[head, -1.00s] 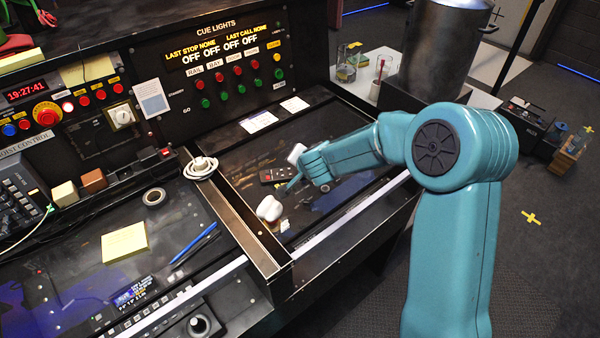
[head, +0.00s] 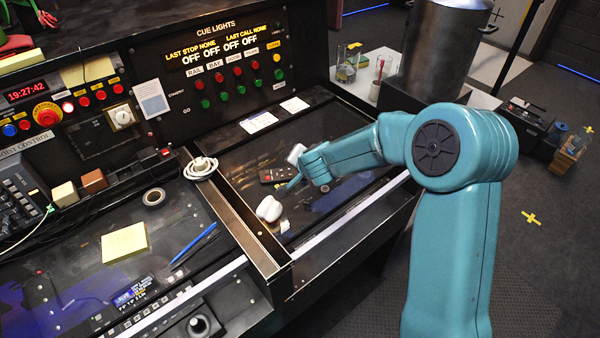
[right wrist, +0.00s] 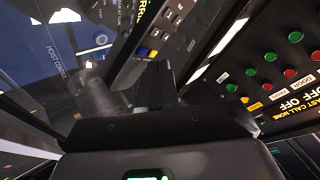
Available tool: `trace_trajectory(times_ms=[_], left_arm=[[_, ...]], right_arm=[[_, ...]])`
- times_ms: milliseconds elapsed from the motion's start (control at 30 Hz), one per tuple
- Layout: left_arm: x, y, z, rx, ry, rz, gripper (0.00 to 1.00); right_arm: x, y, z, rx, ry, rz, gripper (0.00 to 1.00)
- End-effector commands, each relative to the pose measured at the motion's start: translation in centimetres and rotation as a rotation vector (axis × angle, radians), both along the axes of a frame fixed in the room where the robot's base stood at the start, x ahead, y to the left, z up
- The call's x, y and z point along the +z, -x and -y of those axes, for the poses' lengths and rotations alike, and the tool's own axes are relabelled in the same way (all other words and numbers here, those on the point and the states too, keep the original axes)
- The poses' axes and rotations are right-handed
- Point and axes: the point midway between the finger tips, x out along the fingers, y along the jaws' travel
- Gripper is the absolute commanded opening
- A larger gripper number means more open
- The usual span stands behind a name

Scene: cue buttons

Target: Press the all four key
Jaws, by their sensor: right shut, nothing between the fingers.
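The cue lights panel (head: 230,62) stands upright at the back of the console, with rows of red and green buttons. A yellow button (head: 277,57) and a green button (head: 278,74) sit at its right end. Small labels there are hard to read, so I cannot tell which key is the all four key. The panel also shows, turned, at the right of the right wrist view (right wrist: 262,70). My right gripper (head: 291,184) is shut and empty, low over the desk in front of the panel and apart from its buttons. My left gripper is not in view.
A dark remote (head: 277,174) lies beside my right gripper. A white object (head: 269,208) stands nearer the front. A divider (head: 232,205) runs to the left, with a white coiled cable (head: 200,168) by it. A metal drum (head: 445,50) stands at the back right.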

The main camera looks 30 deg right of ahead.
Motion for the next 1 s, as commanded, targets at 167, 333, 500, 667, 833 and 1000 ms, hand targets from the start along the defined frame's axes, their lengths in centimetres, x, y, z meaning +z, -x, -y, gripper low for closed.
trace_trajectory(times_ms=[167, 333, 500, 667, 833, 1000], left_arm=[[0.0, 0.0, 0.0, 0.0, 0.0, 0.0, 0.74], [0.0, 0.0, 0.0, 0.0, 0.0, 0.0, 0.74], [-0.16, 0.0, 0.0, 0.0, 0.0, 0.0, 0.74], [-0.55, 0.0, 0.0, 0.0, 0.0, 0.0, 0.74], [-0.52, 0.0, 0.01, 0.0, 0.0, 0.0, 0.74], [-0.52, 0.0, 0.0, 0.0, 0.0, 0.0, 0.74]], right_arm=[[0.0, 0.0, 0.0, 0.0, 0.0, 0.0, 0.0], [0.0, 0.0, 0.0, 0.0, 0.0, 0.0, 0.0], [-0.24, 0.01, 0.0, 0.0, 0.0, 0.0, 0.0], [-0.86, 0.04, 0.01, 0.0, 0.0, -0.001, 0.0], [-0.86, 0.04, 0.01, 0.0, 0.0, 0.0, 0.0], [-0.85, 0.04, 0.01, 0.0, 0.0, 0.0, 0.0]])
